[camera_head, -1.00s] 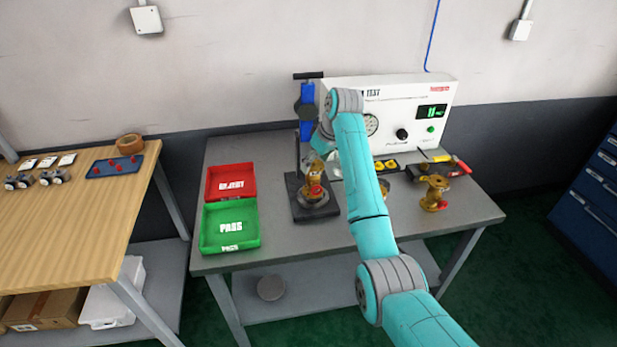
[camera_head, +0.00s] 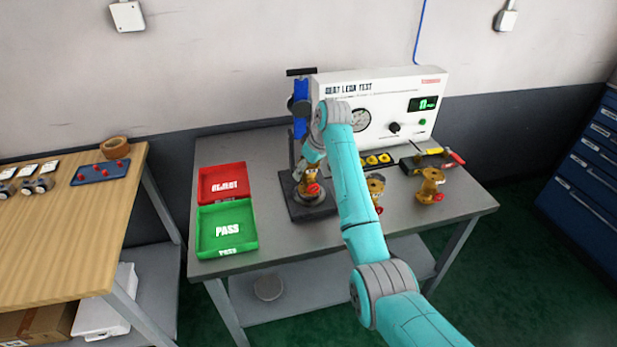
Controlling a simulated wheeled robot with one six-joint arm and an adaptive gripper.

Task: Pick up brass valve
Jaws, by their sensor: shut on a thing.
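A brass valve (camera_head: 309,182) with a red part stands upright over the dark test fixture (camera_head: 297,209), left of my arm. My gripper (camera_head: 308,170) is above it, shut on its upper part. The fingers are small and partly hidden by my wrist. I cannot tell whether the valve still touches the fixture. A second brass valve (camera_head: 376,187) stands just right of my arm, partly hidden by it. A third brass valve (camera_head: 430,186) stands farther right on the grey bench (camera_head: 400,225).
A red reject tray (camera_head: 243,178) and a green pass tray (camera_head: 206,247) lie left of the fixture. The white leak tester (camera_head: 440,100) stands behind. A blue clamp column (camera_head: 300,110) rises behind the fixture. Tools (camera_head: 452,158) lie at the back right.

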